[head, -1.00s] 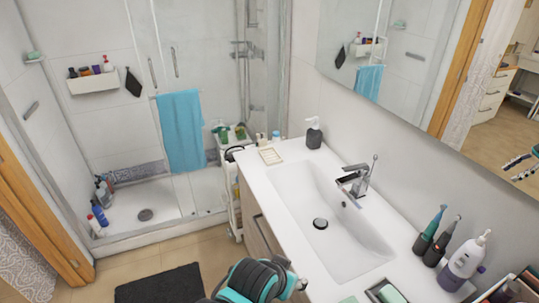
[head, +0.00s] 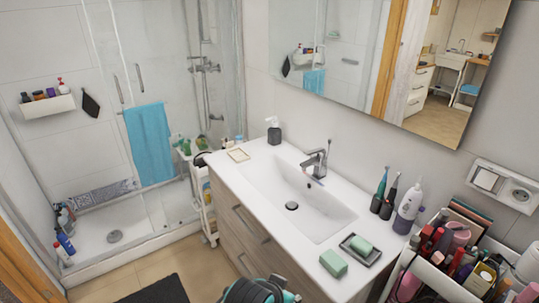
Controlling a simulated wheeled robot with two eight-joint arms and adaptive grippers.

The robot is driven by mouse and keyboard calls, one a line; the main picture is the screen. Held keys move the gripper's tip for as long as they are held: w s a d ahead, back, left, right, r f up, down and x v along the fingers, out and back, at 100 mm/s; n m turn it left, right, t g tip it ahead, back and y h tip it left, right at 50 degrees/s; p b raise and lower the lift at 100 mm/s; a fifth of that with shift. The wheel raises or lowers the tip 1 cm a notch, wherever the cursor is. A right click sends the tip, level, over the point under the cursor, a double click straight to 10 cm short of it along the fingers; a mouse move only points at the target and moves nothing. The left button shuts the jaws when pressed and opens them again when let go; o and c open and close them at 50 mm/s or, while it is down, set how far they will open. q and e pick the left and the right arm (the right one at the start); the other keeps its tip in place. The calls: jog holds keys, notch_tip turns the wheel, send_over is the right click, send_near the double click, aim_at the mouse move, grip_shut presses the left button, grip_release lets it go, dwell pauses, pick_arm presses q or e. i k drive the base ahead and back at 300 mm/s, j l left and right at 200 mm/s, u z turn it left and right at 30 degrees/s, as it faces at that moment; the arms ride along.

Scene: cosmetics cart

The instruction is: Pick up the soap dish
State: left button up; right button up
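A small cream rectangular dish (head: 238,154), seemingly empty, lies at the far end of the white counter, left of the sink. A dark rectangular dish (head: 350,243) lies at the near end of the counter with a green soap bar (head: 361,245) in it. Another green soap bar (head: 333,263) lies on the counter just left of the dark dish. I cannot tell which of the two is called the soap dish. A black and teal part of my arm shows at the bottom edge, below the counter front. Neither gripper shows.
The sink basin with its faucet (head: 317,163) lies between the two dishes. A dark soap dispenser (head: 274,132) stands near the cream dish. A packed white cosmetics cart (head: 440,284) stands at the right.

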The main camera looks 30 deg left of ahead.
aim_at(238, 154)
jog(key=i+j+z, duration=0.1)
jog(key=j+z, duration=0.2)
jog(key=z, duration=0.15)
jog(key=j+z, duration=0.65)
jog(key=z, duration=0.2)
jog(key=k+j, duration=0.1)
jog(key=j, duration=0.7)
jog(key=k+j, duration=0.1)
jog(key=j, duration=0.7)
jog(key=k+j, duration=0.1)
jog(key=j, duration=0.7)
jog(key=k+j, duration=0.1)
jog(key=j, duration=0.75)
jog(key=k+j, duration=0.1)
jog(key=j, duration=0.7)
